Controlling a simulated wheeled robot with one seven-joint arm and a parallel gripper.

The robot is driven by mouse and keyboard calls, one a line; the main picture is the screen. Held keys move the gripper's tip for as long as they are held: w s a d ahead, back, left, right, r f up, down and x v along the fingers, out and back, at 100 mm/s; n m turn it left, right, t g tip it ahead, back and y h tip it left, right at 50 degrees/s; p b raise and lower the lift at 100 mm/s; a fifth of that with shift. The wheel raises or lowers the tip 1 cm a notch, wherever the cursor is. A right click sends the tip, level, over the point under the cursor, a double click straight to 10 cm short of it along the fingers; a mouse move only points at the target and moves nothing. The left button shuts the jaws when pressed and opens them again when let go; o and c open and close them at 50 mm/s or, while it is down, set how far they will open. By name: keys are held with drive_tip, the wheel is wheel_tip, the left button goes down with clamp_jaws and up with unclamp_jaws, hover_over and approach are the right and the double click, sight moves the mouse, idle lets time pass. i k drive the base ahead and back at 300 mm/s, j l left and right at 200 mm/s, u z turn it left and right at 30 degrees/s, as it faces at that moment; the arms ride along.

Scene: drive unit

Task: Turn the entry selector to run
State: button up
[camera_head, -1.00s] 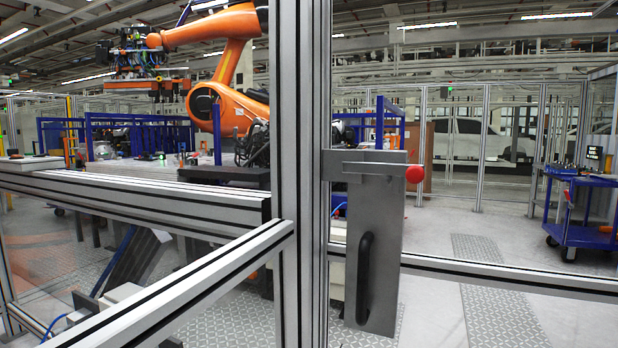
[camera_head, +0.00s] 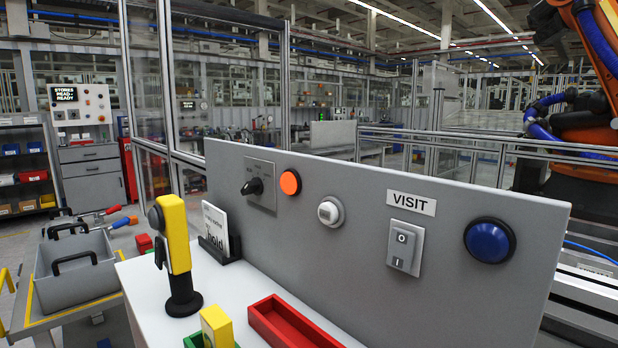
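A black rotary selector knob (camera_head: 253,187) sits on a small grey plate (camera_head: 266,171) at the left end of a grey upright panel (camera_head: 345,220). The plate has small markings that I cannot read, so I cannot tell which position the knob is set to. It is the only rotary knob I see on this panel; no label naming it the entry selector is legible. My gripper is not in view.
Right of the knob are an orange button (camera_head: 290,182), a white round fitting (camera_head: 330,212), a rocker switch (camera_head: 404,248) under a VISIT label and a blue button (camera_head: 489,241). A yellow handheld device (camera_head: 173,235) stands in front, beside a card holder and red tray (camera_head: 290,325).

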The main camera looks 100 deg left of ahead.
sight(255, 187)
drive_tip(key=k+u, duration=0.15)
drive_tip(key=u, duration=0.25)
drive_tip(key=k+u, duration=0.15)
drive_tip(key=u, duration=0.3)
drive_tip(key=k+j+u, duration=0.15)
drive_tip(key=u, duration=0.25)
drive_tip(key=i+l+u, duration=0.1)
drive_tip(key=u, duration=1.8)
drive_tip(key=k+l, duration=0.1)
drive_tip(key=l, duration=0.35)
drive_tip(key=k+l, duration=0.1)
drive_tip(key=l, duration=0.3)
drive_tip(key=k+l+u, duration=0.1)
drive_tip(key=l, duration=0.35)
drive_tip(key=k+l, duration=0.1)
drive_tip(key=l, duration=0.3)
drive_tip(key=k+l, duration=0.1)
drive_tip(key=l, duration=0.3)
drive_tip(key=i+j, duration=0.1)
drive_tip(key=j, duration=0.4)
drive_tip(key=i+j, duration=0.1)
drive_tip(key=j, duration=0.4)
drive_tip(key=z, duration=0.05)
